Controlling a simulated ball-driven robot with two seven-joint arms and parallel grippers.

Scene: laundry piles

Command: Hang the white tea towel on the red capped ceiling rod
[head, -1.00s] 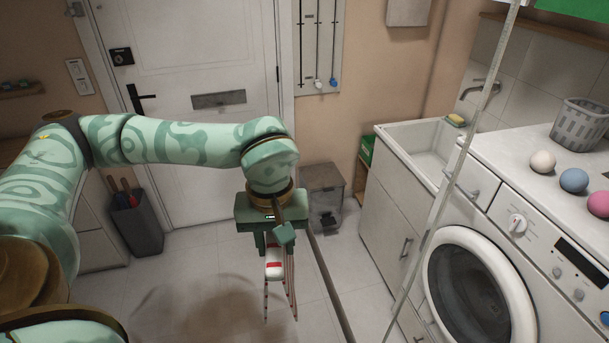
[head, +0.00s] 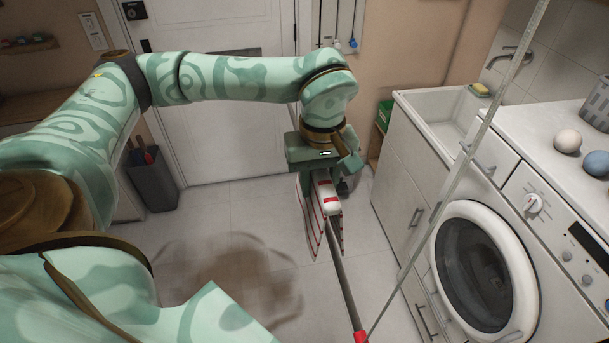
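The white tea towel (head: 328,200) has red stripes and hangs folded below my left gripper (head: 321,176) near the middle of the head view. The gripper points down and is shut on the towel's upper fold. The towel's two sides hang down left and right with a gap between them. The dark rod (head: 343,275) slopes away beneath the gripper, and its red cap (head: 360,337) shows at the bottom edge. The rod comes out from between the towel's sides; whether the fold touches it is hidden. My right gripper is not in view.
A pale slanting pole or cord (head: 455,180) crosses the view at the right, in front of the washing machine (head: 512,225) and sink cabinet (head: 405,165). A dark bin (head: 152,180) stands by the door at left. Tiled floor is open below.

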